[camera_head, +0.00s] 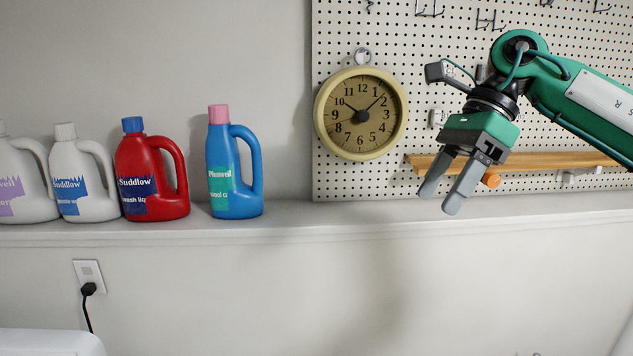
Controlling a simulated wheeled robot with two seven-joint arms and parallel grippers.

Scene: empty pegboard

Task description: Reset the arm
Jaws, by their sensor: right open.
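My right arm, green and grey, reaches in from the right edge of the head view. Its gripper (441,197) points down and a little left, in front of the pegboard and the ledge. The two grey fingers are apart with nothing between them. My left gripper is not in the view.
A white pegboard (340,182) carries a round clock (361,114), several hooks and a wooden shelf (540,163), partly behind my gripper. Several bottles, including a red one (152,172) and a blue one (232,165), stand on the ledge (300,219) at left. A wall socket (89,271) holds a black plug.

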